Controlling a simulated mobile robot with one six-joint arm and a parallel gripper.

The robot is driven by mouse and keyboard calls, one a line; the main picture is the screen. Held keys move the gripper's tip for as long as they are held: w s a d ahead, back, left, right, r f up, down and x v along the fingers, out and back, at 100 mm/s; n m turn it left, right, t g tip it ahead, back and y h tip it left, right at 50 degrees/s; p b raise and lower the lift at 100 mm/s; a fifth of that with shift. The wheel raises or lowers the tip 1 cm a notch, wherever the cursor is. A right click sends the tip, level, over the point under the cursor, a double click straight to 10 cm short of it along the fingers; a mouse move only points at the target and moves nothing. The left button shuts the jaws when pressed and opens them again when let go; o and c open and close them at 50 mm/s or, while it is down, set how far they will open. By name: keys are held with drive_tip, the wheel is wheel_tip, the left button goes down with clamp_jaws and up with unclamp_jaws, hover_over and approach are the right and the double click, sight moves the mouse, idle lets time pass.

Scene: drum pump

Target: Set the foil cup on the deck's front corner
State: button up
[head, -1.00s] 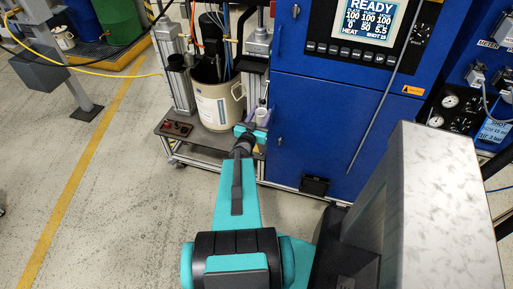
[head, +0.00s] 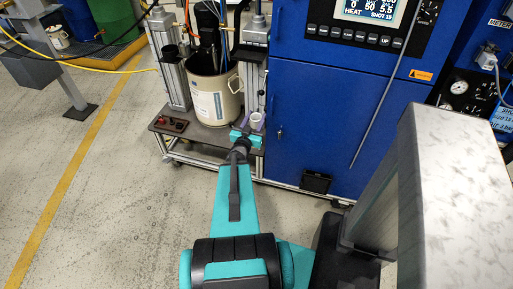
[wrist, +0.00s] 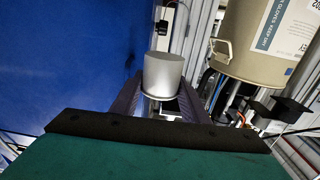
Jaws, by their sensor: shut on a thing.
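The foil cup (wrist: 163,74) is a small silvery cup, seen close up in the wrist view. My gripper (wrist: 160,105) is shut on it, with a dark purple finger on either side. In the head view the cup (head: 256,121) is a small pale shape at the tip of my teal gripper (head: 250,130). It is over the right front part of the dark deck (head: 203,138), near the deck's corner beside the blue cabinet. I cannot tell whether the cup touches the deck.
A beige drum (head: 215,97) stands on the deck left of my gripper, between two metal columns. The blue cabinet (head: 310,105) rises close on the right. A small dark red box (head: 172,124) lies at the deck's left front. Open floor lies in front.

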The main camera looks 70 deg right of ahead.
drive_tip(key=w+d+f+b, duration=0.1)
drive_tip(key=d+f+b, duration=0.1)
drive_tip(key=f+b, duration=0.4)
drive_tip(key=w+d+f+b, duration=0.2)
drive_tip(key=f+b, duration=0.4)
drive_tip(key=w+d+f+g+b, duration=0.1)
drive_tip(key=w+d+f+b, duration=0.1)
drive_tip(key=d+f+b, duration=0.4)
drive_tip(key=shift+d+f+m+b, duration=0.4)
drive_tip(key=shift+d+b, duration=1.85)
drive_tip(key=shift+b, duration=3)
drive_tip(key=shift+w, duration=0.15)
drive_tip(key=shift+f+b, duration=1.1)
drive_tip(key=shift+f, duration=1.35)
drive_tip(key=shift+f+b, duration=1.1)
drive_tip(key=shift+f, duration=1.4)
drive_tip(key=shift+f, duration=0.1)
drive_tip(key=o, duration=1.2)
drive_tip(key=shift+c, duration=0.2)
